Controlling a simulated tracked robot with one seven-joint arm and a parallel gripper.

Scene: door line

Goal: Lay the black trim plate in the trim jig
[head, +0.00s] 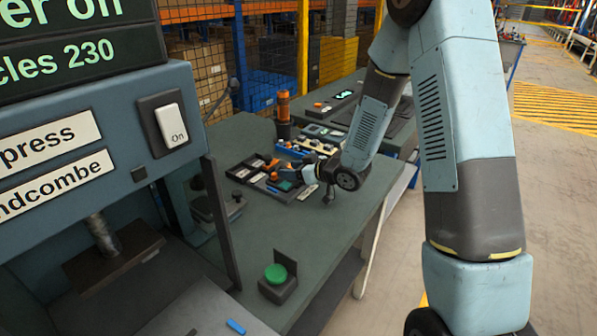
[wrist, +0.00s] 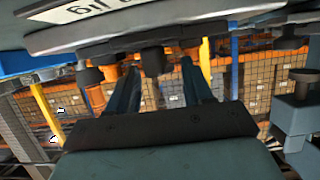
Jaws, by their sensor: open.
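My gripper (head: 286,173) is at the far part of the green bench, low among a cluster of small dark trays and parts. In the wrist view my gripper (wrist: 163,85) is open, with two dark fingers apart and nothing seen between them. Close to the fingertips, across the top of the wrist view, is a grey body (wrist: 150,35) with dark knobs and an upside-down white label whose readable end looks like "jig". I cannot pick out the black trim plate for certain among the dark pieces in the head view.
A press (head: 90,150) with an "On" switch stands at the near left of the bench (head: 225,255). A green button (head: 275,273) on a dark stand and a blue piece (head: 236,327) are nearer. An orange-topped post (head: 284,106) stands behind the trays.

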